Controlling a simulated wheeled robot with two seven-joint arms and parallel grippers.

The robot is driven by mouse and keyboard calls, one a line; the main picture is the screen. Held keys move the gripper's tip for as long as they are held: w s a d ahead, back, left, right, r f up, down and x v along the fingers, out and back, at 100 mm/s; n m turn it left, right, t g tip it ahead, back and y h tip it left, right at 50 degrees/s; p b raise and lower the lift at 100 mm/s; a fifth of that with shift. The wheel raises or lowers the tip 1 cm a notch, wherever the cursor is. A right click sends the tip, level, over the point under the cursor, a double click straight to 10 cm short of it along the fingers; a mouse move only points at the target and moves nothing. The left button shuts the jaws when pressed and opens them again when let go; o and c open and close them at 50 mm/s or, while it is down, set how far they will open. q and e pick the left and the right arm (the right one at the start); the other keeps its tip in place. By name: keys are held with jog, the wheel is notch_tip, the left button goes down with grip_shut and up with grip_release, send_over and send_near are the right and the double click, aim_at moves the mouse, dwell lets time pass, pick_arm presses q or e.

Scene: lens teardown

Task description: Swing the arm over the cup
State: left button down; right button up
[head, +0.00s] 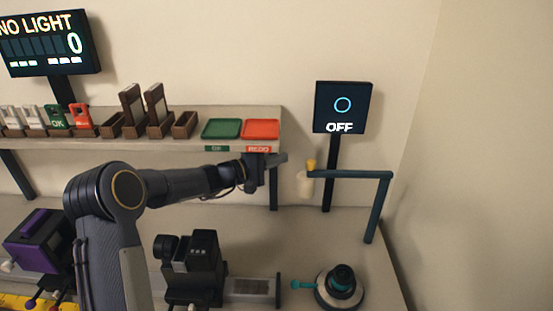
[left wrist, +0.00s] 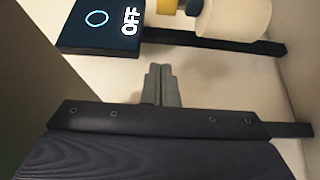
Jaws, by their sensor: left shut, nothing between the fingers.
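A dark teal swing arm (head: 350,174) reaches left from the top of its post at the right of the table. Its free end carries a yellow knob (head: 311,165) and a cream cylinder (head: 305,187). A dark round cup-like piece (head: 342,278) with a teal handle sits on a pale round base at the front right, below the arm and not under its free end. My left gripper (head: 280,158) is shut and empty, just left of the yellow knob, with a small gap. In the left wrist view its fingers (left wrist: 161,85) are together, below the cream cylinder (left wrist: 235,22). My right gripper is not in view.
A display reading OFF (head: 342,107) stands on a post behind the swing arm. A shelf (head: 200,143) with green and red trays is at the back left. A dark device (head: 203,250) stands on the table near my left arm. A wall closes the right side.

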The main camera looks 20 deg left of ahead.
aim_at(300, 173)
pick_arm(q)
jog(key=d+p, duration=0.1)
jog(key=d, duration=0.1)
jog(key=d+p, duration=0.1)
jog(key=d, duration=0.1)
jog(key=d+p, duration=0.1)
jog(key=d, duration=0.1)
jog(key=shift+w+d+p, duration=0.2)
jog(key=shift+w+p, duration=0.15)
jog(key=shift+w, duration=0.05)
